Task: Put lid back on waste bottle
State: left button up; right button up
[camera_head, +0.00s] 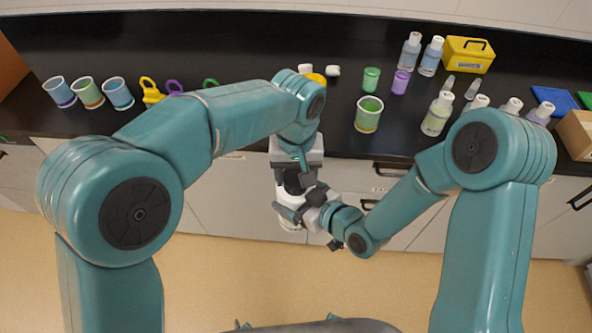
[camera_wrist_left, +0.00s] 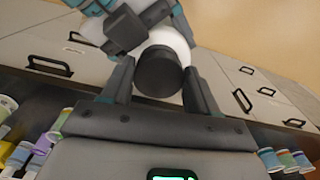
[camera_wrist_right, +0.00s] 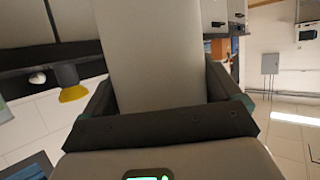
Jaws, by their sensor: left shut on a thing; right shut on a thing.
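The waste bottle is white; its lower part (camera_head: 290,222) shows in front of the counter in the head view, and its pale body (camera_wrist_right: 155,55) fills the middle of the right wrist view. My right gripper (camera_head: 312,212) is shut on the bottle from the side. The lid (camera_wrist_left: 160,72) is round and black, between the fingers of my left gripper (camera_wrist_left: 157,90) in the left wrist view. My left gripper is shut on it from above. The lid lines up with the bottle top (camera_wrist_left: 172,38); I cannot tell whether it is seated.
The black counter (camera_head: 250,60) stands behind the bottle. It carries cups (camera_head: 87,92), a green cup (camera_head: 369,115), sample bottles (camera_head: 437,113), a yellow box (camera_head: 467,54) and a cardboard box (camera_head: 577,133). Drawers with handles (camera_head: 391,169) are close behind my grippers. The floor (camera_head: 240,275) is clear.

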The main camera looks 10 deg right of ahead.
pick_arm(q)
jog(key=o, duration=1)
jog(key=shift+r, duration=2.25)
jog(key=shift+c, duration=1)
jog(key=n, duration=0.5)
jog(key=shift+s+a+n, duration=0.1)
jog(key=shift+n, duration=0.2)
jog(key=n, duration=0.3)
jog(key=shift+r, duration=0.2)
jog(key=n, duration=0.5)
jog(key=shift+a+r, duration=0.1)
jog(key=shift+r, duration=0.2)
jog(key=n, duration=0.3)
jog(key=shift+r, duration=0.2)
jog(key=n, duration=0.4)
jog(key=shift+w+r+n, duration=0.2)
jog(key=shift+r+n, duration=0.1)
jog(key=shift+r, duration=0.05)
jog(key=n, duration=0.2)
jog(key=r+n, duration=0.1)
jog(key=n, duration=0.1)
jog(key=shift+w, duration=0.15)
jog(key=shift+w+d+r+n, duration=0.15)
jog(key=shift+d+r+n, duration=0.1)
jog(key=shift+r+n, duration=0.1)
